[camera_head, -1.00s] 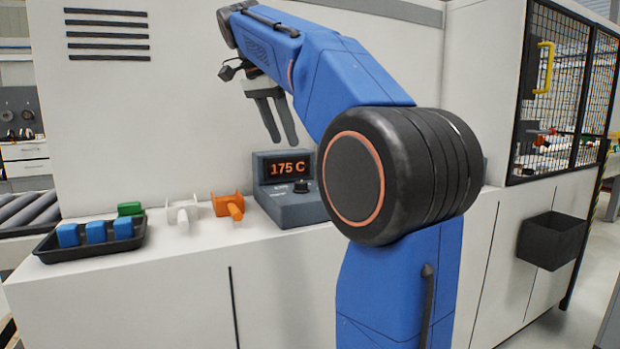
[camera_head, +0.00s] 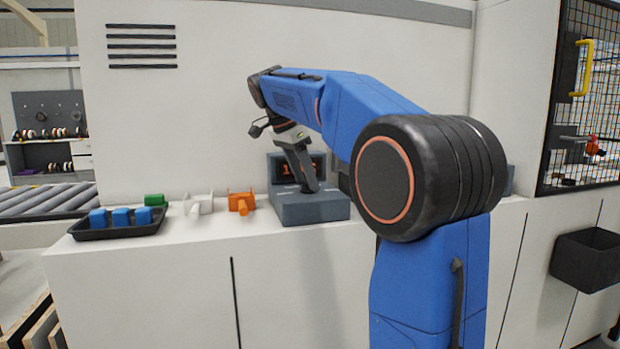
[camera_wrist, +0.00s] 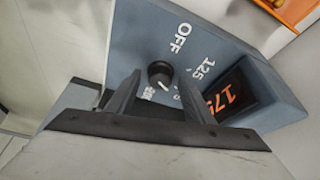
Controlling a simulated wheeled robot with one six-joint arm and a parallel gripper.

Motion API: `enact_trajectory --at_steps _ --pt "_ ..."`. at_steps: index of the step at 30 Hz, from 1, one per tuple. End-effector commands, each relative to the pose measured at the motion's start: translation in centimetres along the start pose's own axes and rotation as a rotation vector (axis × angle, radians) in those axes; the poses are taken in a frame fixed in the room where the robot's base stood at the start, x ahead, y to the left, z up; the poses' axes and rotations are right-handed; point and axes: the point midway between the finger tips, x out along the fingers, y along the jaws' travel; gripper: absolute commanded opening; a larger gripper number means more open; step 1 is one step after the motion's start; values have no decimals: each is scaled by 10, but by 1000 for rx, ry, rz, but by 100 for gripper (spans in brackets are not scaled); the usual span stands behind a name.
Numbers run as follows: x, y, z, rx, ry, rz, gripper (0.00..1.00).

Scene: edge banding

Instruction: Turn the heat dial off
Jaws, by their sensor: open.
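The heat dial is a small black knob (camera_wrist: 160,74) with a white pointer line, on a grey-blue control box (camera_head: 310,208). In the wrist view, printed marks "OFF" and "125" lie around it, and other marks are partly hidden. The pointer is turned away from OFF. The orange display (camera_wrist: 230,97) shows 17 and part of another digit; in the head view it is half covered by my gripper. My gripper (camera_wrist: 157,88) is open, its two fingers on either side of the knob. I cannot tell whether they touch it. In the head view the knob is hidden behind my gripper (camera_head: 309,188).
Left of the box on the white counter (camera_head: 150,270) are an orange part (camera_head: 241,202), a white part (camera_head: 199,204), a green block (camera_head: 155,200) and a black tray (camera_head: 118,232) with blue blocks. A black bin (camera_head: 588,260) hangs at the right.

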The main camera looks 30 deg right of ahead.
Motion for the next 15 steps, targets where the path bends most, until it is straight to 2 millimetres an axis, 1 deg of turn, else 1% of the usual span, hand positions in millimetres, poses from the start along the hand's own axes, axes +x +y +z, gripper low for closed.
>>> enact_trajectory --at_steps 5,8,9,10,11,15 --pt "0 0 0 0 0 0 48" --pt "0 0 0 0 0 0 26" --pt "0 0 0 0 0 0 17" --pt "0 0 0 0 0 0 9" --pt "0 0 0 0 0 0 6" --pt "0 0 0 -2 0 -1 7"
